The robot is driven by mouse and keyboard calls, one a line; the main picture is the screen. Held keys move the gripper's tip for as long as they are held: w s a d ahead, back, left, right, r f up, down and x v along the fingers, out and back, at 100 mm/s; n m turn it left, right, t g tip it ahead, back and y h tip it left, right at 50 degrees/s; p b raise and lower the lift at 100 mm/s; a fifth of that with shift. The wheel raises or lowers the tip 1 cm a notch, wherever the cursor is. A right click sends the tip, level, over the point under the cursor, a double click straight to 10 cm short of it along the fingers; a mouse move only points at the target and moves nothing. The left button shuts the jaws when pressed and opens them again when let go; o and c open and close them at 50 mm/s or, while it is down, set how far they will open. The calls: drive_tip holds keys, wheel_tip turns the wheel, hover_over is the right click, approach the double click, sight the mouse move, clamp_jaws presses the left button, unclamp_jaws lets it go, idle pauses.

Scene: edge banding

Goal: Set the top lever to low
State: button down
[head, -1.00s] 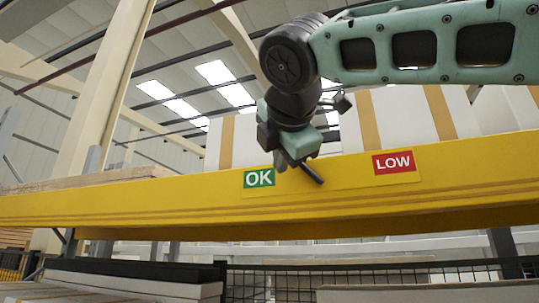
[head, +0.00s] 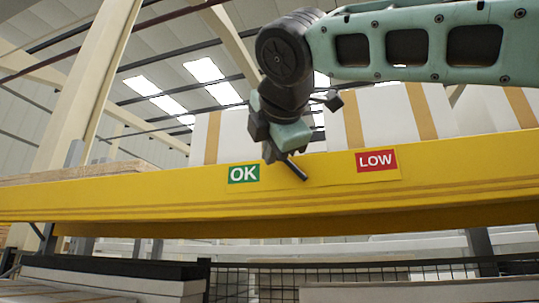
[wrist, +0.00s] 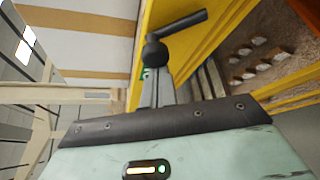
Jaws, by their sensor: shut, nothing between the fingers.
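The lever (head: 297,170) is a dark bar on the yellow beam (head: 120,205), angled down to the right between the green OK label (head: 243,174) and the red LOW label (head: 376,160). Its free end is nearer to OK than to LOW. In the wrist view the lever (wrist: 185,24) shows as a dark rod with a round hub at its left end. My gripper (head: 271,154) is at the hub end, beside the OK label. In the wrist view my shut gripper (wrist: 158,90) points at the hub; I cannot tell whether they touch.
White panels with tan strips (head: 375,115) stand behind the beam. Below it are a black mesh (head: 340,275) and stacked boards (head: 110,280). A cream post (head: 80,100) rises at left.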

drive_tip(key=shift+d, duration=0.1)
drive_tip(key=s+d+r+m+t+h+b, duration=0.1)
drive_tip(key=s+d+m+t+b, duration=0.2)
drive_tip(key=m+b, duration=1.1)
drive_tip(key=d+t+b, duration=0.3)
drive_tip(key=d+b, duration=0.1)
drive_tip(key=b, duration=0.1)
drive_tip(key=shift+d+r+t, duration=0.3)
drive_tip(key=shift+d+r, duration=0.05)
drive_tip(key=shift+d, duration=0.05)
drive_tip(key=shift+d, duration=0.1)
